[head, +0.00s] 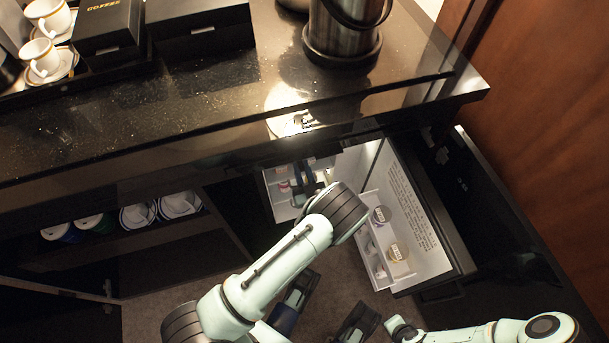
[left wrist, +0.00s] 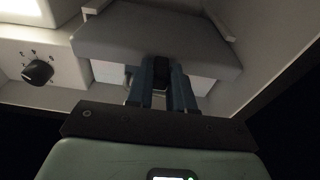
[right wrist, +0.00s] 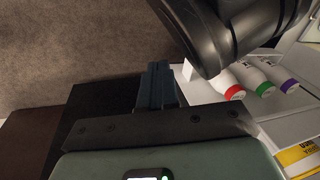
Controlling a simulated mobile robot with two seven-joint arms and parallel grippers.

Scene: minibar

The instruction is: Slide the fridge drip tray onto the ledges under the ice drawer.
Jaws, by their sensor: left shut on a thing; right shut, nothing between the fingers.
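A flat grey tray (left wrist: 150,38), which looks like the drip tray, is inside the fridge in the left wrist view. My left gripper (left wrist: 160,72) is shut on its near edge. In the head view my left gripper (head: 304,184) reaches into the open fridge, and my arm hides much of the opening. Pale ledge ends (left wrist: 96,7) show beside the tray's far part; whether the tray rests on them I cannot tell. The ice drawer cannot be made out clearly. My right gripper (right wrist: 157,72) is shut and empty, low over the floor outside the fridge.
Bottles with coloured caps (right wrist: 262,74) show close to my black arm link. A dial (left wrist: 38,72) is on the fridge's inner wall. The black counter (head: 200,100) overhangs the fridge.

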